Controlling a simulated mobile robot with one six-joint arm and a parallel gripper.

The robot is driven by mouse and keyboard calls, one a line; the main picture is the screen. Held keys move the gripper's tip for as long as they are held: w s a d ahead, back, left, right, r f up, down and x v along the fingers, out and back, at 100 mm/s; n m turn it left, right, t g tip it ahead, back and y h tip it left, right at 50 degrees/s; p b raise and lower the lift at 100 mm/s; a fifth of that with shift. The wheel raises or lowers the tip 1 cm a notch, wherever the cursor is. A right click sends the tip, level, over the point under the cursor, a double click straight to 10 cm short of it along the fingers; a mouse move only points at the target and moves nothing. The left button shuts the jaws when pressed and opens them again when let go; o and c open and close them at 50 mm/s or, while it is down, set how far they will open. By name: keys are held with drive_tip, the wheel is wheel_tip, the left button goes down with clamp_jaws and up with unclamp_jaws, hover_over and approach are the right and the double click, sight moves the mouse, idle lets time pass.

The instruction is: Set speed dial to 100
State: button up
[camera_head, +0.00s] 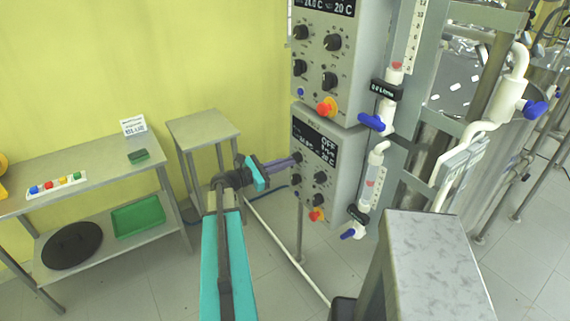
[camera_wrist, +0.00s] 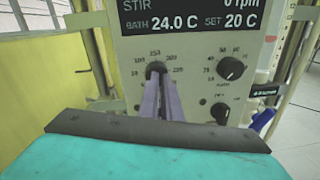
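The lower control box (camera_head: 325,150) hangs on the reactor frame, with a dark display and several black dials. My gripper (camera_head: 297,158) reaches its front at the upper-left dial. In the wrist view this dial (camera_wrist: 155,67) has a printed number scale around it, and the two purple fingers of my gripper (camera_wrist: 156,80) lie at it, partly covering it. I cannot tell whether they press on it. The display (camera_wrist: 200,14) reads STIR with 0 rpm, bath 24.0 C and set 20 C. The dial's pointer mark is not readable, and its name label is hidden or too small.
Other dials sit at the right (camera_wrist: 231,68) and lower right (camera_wrist: 220,112). A red-and-yellow stop button (camera_head: 316,215) is below. A similar box (camera_head: 330,50) hangs above. A blue-handled valve (camera_head: 353,233) is to the right. Tables (camera_head: 100,180) stand left.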

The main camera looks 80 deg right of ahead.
drive_tip(key=o, duration=0.7)
drive_tip(key=shift+w+d+r, duration=0.1)
drive_tip(key=shift+w, duration=0.15)
drive_tip(key=shift+f+v, duration=0.2)
drive_tip(key=shift+v, duration=3.55)
drive_tip(key=shift+f+v, duration=0.2)
drive_tip(key=shift+v, duration=3.55)
drive_tip(key=shift+s+p, duration=0.1)
drive_tip(key=shift+p, duration=0.2)
drive_tip(key=shift+a, duration=0.25)
drive_tip(key=b+v, duration=0.4)
drive_tip(key=v, duration=0.9)
drive_tip(key=shift+w+a, duration=0.25)
